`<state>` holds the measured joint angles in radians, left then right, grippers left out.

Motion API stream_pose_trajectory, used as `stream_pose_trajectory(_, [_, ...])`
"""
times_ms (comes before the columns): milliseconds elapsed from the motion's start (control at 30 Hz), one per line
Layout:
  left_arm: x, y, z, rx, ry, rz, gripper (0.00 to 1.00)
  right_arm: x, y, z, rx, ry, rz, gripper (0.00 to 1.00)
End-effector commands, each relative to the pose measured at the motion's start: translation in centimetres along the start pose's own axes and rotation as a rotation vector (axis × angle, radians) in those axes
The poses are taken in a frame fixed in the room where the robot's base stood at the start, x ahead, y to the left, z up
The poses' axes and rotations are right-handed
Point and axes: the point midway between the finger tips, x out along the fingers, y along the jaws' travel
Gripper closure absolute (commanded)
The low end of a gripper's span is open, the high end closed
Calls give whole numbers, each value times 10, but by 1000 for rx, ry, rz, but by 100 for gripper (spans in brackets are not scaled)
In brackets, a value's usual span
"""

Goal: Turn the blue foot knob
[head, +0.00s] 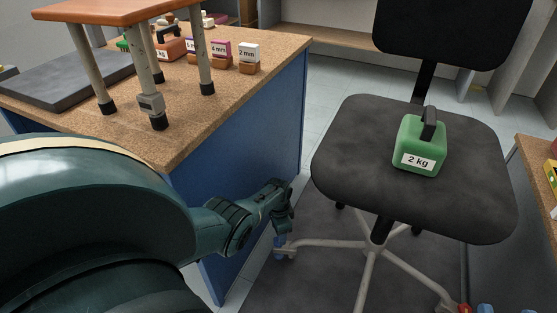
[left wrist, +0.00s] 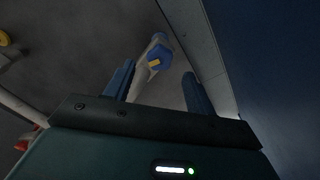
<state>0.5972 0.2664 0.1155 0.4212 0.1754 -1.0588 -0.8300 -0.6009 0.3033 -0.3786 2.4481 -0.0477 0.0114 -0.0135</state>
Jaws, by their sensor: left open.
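The blue foot knob (left wrist: 160,56), with a yellow mark on it, sits at the end of a pale chair leg in the left wrist view. My left gripper (left wrist: 159,72) is open, its two fingers spread on either side of the leg end, with the knob just beyond the fingertips. I cannot tell whether it touches. In the head view my left gripper (head: 281,236) reaches down beside the blue bench side, at the tip of a chair leg (head: 325,243). The blue patch there could be finger or knob. My right gripper is not in view.
The dark office chair (head: 350,170) carries a green 2 kg weight (head: 419,148). The cork-topped bench (head: 180,125) stands close on the left, with a stool (head: 100,14) and small boxes on it. A yellow knob (left wrist: 4,38) and a red part (left wrist: 26,138) show in the wrist view.

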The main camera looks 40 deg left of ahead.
Motion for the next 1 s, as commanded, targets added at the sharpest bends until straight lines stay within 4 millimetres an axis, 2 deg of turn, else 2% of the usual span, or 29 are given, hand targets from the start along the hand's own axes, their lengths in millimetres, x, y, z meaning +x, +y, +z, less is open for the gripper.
stream_pose_trajectory(33, [-19,0,1,0,-1,0,45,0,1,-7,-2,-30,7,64])
stream_pose_trajectory(100, [-33,0,1,1,-2,0,45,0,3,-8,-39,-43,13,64])
stream_pose_trajectory(400, [-74,0,1,0,-3,1,45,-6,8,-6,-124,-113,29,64])
stream_pose_trajectory(600, [-81,0,1,-1,-2,1,45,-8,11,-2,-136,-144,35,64])
stream_pose_trajectory(1000, [-81,0,1,-1,-2,1,45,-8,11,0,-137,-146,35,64])
